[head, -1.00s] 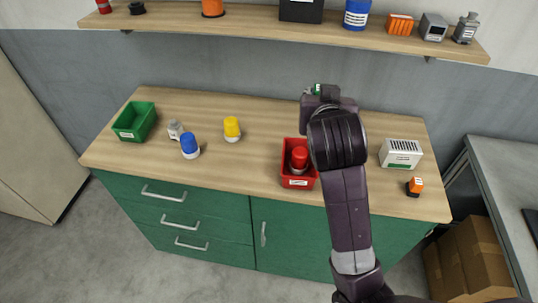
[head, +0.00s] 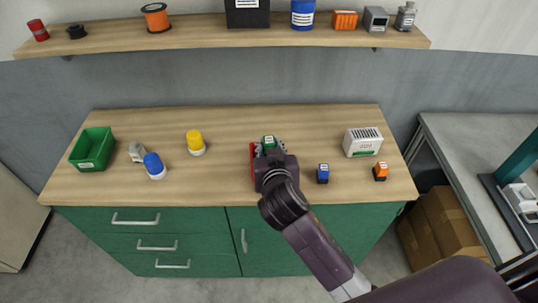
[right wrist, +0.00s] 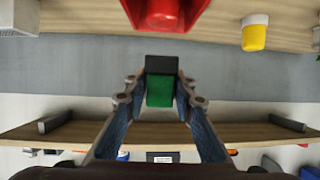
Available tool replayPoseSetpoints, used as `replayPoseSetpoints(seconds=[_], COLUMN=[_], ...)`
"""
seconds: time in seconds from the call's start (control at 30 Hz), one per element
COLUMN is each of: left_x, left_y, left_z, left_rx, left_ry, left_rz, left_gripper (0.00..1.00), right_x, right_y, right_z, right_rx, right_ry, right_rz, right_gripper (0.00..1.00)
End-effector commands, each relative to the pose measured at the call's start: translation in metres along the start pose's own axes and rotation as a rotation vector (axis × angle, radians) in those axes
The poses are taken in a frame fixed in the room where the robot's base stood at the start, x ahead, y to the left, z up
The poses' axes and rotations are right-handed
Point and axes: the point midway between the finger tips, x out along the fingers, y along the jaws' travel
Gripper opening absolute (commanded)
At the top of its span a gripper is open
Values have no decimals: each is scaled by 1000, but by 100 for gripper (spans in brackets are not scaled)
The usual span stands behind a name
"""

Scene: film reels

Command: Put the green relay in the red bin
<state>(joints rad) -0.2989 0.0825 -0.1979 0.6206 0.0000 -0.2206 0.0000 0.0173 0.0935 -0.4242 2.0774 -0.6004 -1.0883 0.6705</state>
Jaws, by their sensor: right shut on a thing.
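The green relay (head: 269,141), with a green body and a black base, is held between the fingers of my right gripper (head: 271,149). In the right wrist view the relay (right wrist: 160,90) sits between both fingertips of the gripper (right wrist: 160,80). The red bin (head: 252,158) is on the counter, mostly hidden behind my right gripper and arm in the head view. In the right wrist view the red bin (right wrist: 192,10) is at the top, with a red lamp (right wrist: 163,14) in it. The relay appears over or close to the bin; the exact height is unclear. My left gripper is out of view.
A blue relay (head: 323,173), an orange relay (head: 380,171) and a white box (head: 362,142) stand right of the bin. A yellow lamp (head: 195,142), a blue lamp (head: 154,165), a small grey item (head: 137,152) and a green bin (head: 93,148) stand left. A shelf (head: 200,34) runs above.

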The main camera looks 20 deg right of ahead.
Motion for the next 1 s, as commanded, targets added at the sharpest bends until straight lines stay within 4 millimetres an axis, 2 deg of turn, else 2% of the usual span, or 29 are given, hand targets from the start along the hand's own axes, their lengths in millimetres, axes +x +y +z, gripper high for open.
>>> replayPoseSetpoints(seconds=[0.33, 1.0], left_x=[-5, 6], left_y=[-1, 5], left_z=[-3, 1], left_rx=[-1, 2], left_ry=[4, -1], left_rz=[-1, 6], left_gripper=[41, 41], right_x=[16, 22], right_y=[0, 0], right_z=[39, 53], right_rx=[-3, 1], right_ry=[-1, -1], right_rz=[0, -1], right_gripper=[0, 0])
